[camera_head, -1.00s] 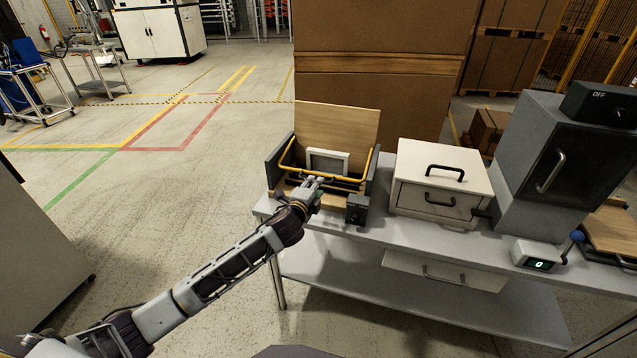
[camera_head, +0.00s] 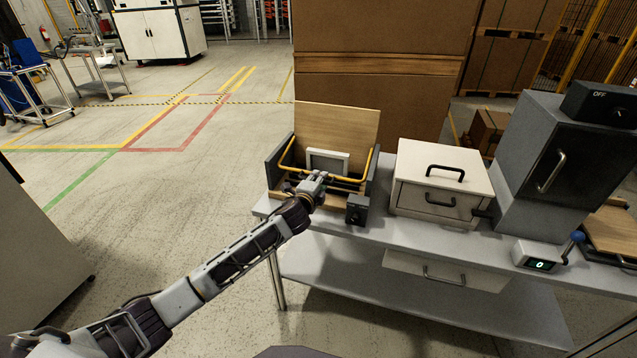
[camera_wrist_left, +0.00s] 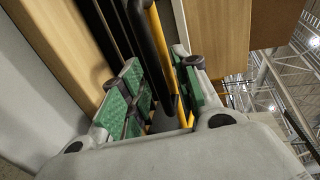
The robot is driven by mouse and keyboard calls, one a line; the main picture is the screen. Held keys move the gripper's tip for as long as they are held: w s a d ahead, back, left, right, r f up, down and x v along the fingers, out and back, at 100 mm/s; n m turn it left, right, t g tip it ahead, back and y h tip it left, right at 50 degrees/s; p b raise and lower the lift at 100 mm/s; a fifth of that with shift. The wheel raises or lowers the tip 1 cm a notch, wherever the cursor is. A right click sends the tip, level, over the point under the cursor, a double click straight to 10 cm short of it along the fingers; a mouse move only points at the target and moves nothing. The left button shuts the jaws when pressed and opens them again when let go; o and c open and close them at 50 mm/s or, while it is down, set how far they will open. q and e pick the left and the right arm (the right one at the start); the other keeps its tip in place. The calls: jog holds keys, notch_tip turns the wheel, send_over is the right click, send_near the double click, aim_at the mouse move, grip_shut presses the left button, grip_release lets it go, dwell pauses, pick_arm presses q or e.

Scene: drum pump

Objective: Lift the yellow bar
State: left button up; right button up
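The yellow bar (camera_head: 349,179) is a thin U-shaped rail across the front of an open wooden box with dark side panels on the table. My left gripper (camera_head: 320,176) is at the front middle of this bar and hides part of it. In the left wrist view, the yellow bar (camera_wrist_left: 161,45) and a black rod (camera_wrist_left: 147,40) beside it run between the green-padded fingers of my left gripper (camera_wrist_left: 160,88). The fingers stand apart, with gaps showing around the bar. Whether a pad touches it is unclear. My right gripper is not in view.
The box's tilted wooden panel (camera_head: 338,128) rises behind the bar, with a light frame (camera_head: 327,161) in front of it. A small dark knob box (camera_head: 356,210) is close to the right of my gripper. A white drawer box (camera_head: 437,180) stands further right on the grey table (camera_head: 400,228).

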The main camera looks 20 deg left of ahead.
pick_arm(q)
grip_shut()
dwell(0.4)
